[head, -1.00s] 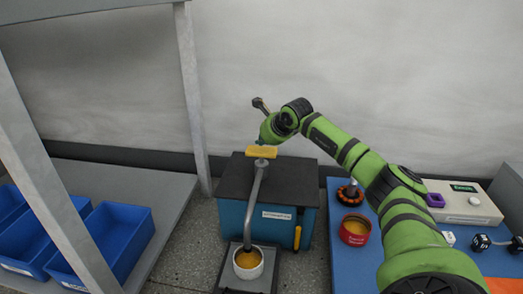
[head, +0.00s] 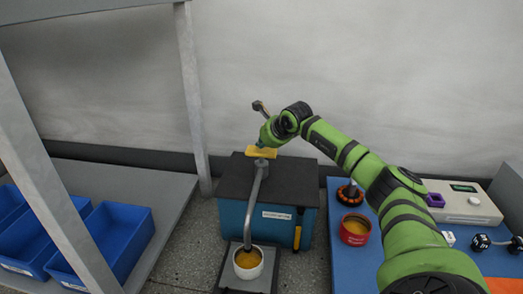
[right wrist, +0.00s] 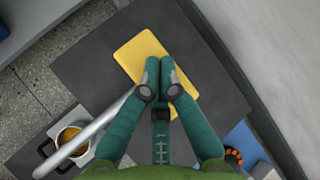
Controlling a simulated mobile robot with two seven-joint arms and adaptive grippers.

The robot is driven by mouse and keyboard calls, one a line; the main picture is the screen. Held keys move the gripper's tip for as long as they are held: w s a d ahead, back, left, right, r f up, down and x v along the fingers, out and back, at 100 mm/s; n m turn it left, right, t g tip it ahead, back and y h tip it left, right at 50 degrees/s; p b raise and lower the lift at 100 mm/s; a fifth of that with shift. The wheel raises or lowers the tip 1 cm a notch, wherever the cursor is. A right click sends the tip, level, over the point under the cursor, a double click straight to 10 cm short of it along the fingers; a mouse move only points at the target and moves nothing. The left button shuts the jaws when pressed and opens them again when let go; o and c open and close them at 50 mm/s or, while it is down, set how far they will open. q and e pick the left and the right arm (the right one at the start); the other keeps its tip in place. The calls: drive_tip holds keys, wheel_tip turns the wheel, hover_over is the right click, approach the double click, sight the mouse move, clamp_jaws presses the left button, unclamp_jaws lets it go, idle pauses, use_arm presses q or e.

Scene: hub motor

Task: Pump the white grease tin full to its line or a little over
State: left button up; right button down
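The white grease tin (head: 249,272) stands upright under the pump's bent grey spout (head: 255,210), with yellow-orange grease inside. The tin also shows in the right wrist view (right wrist: 60,139). I cannot make out its line. The pump's flat yellow pad (head: 256,153) sits above the dark top of the blue pump box (head: 233,218). My right gripper (right wrist: 164,66) has its two fingers together, with the tips over the yellow pad (right wrist: 139,55); nothing shows between them. The tips look to be on or just above the pad. My left gripper is not in view.
A blue-topped table (head: 345,270) at the right holds a red tin (head: 354,240) of grease, a dark ring part with orange coils (head: 350,195) and a beige device (head: 470,208). Blue bins (head: 125,235) stand on the grey bench at the left, near a metal post.

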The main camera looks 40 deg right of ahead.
sight(262, 152)
drive_tip(key=shift+a+f+b, duration=0.1)
drive_tip(key=shift+f+b, duration=0.45)
drive_tip(key=shift+f, duration=1.2)
idle(1.0)
drive_tip(key=shift+r, duration=0.1)
drive_tip(key=shift+r+p, duration=2)
wheel_tip(262, 152, up, 5)
drive_tip(key=p, duration=0.5)
drive_tip(key=shift+r, duration=0.15)
